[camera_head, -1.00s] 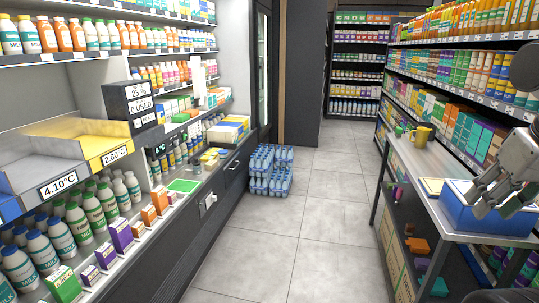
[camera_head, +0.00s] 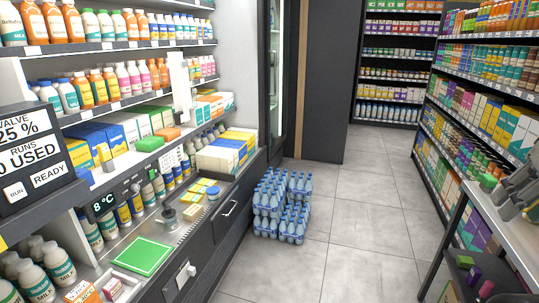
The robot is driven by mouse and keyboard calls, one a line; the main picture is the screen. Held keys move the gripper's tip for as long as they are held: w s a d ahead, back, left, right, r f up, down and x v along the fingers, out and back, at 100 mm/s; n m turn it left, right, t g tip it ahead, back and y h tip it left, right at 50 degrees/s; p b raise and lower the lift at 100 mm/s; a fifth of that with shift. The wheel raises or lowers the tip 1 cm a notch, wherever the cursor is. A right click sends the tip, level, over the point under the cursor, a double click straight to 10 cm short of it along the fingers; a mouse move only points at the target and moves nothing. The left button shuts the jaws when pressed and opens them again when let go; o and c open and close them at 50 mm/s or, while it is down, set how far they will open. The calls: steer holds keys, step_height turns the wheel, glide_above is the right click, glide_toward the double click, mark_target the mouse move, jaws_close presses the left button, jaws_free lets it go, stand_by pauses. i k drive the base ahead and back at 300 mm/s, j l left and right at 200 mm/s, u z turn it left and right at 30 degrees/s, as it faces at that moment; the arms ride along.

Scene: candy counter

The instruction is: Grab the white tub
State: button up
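A small pale round tub (camera_head: 212,194) with a bluish top sits on the left counter, beside several small yellow packs. It is too small to tell for sure that it is the white tub. My gripper (camera_head: 512,198) is at the right edge, above the grey side table (camera_head: 503,226), far across the aisle from the counter. It is partly cut off by the frame, and its opening is not clear.
A green mat (camera_head: 142,256) lies on the left counter (camera_head: 185,245), near a dark knob-like fixture (camera_head: 169,214). Packs of blue bottles (camera_head: 281,207) stand on the floor by the counter. The tiled aisle (camera_head: 345,240) is otherwise clear.

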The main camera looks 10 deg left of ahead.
mark_target(213, 192)
steer(key=i, duration=2.2)
steer(key=i+u, duration=0.25)
steer(key=u, duration=0.2)
steer(key=i+l+u, duration=0.1)
steer(key=u, duration=0.4)
steer(key=i+l+u, duration=0.25)
steer(key=u, duration=1.4)
